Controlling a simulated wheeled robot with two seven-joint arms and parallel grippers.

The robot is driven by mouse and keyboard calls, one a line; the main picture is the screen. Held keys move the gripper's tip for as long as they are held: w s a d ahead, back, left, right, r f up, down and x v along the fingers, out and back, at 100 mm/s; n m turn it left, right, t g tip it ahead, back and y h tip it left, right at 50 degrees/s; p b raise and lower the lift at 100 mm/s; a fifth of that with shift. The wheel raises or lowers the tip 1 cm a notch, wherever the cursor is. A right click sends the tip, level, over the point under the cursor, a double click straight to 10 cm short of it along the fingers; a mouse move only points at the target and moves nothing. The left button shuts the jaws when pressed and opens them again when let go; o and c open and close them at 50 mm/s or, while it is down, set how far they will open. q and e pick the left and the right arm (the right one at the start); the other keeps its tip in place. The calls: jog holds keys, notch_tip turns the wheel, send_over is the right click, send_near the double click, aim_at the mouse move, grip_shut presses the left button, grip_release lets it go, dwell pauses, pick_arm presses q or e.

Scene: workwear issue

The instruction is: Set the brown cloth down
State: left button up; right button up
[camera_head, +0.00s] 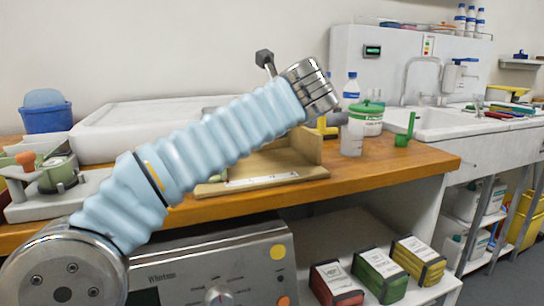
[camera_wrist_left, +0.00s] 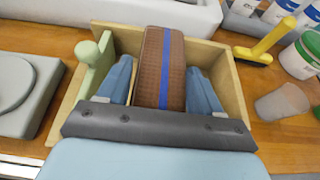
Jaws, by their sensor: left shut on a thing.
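The brown cloth (camera_wrist_left: 163,65) shows in the wrist view as a folded brown block with a blue stripe along it. It is between the two blue fingers of my left gripper (camera_wrist_left: 160,80), which is shut on it. The cloth is over or inside a wooden box (camera_wrist_left: 231,95) with low walls. I cannot tell whether it touches the box's floor. In the head view my left arm reaches over the bench, and the cloth is hidden. My right gripper is in neither view.
The wooden box (camera_head: 300,147) stands on the wooden bench (camera_head: 400,165). A pale green handled piece (camera_wrist_left: 93,68) is at its left.

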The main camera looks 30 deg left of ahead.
aim_at(273, 164)
pick_arm(q)
jog(key=f, duration=0.1)
jog(key=w+f, duration=0.2)
jog(key=shift+w+d+f, duration=0.15)
jog(key=shift+w+d, duration=0.05)
jog(key=shift+d, duration=0.1)
jog(key=f+b, duration=0.1)
jog(key=f, duration=0.1)
jog(key=w+f+b, duration=0.1)
jog(key=f, duration=0.1)
jog(key=shift+d+f, duration=0.2)
jog(key=shift+f, duration=0.05)
jog(key=shift+r, duration=0.1)
jog(key=o, duration=1.1)
jog(key=shift+c, duration=0.2)
jog(key=shift+d+r, duration=0.1)
jog(key=shift+d, duration=0.05)
jog(key=p+v, duration=0.1)
jog(key=v, duration=1)
jog(key=shift+s+d+p, duration=0.2)
jog(key=shift+s+p, duration=0.1)
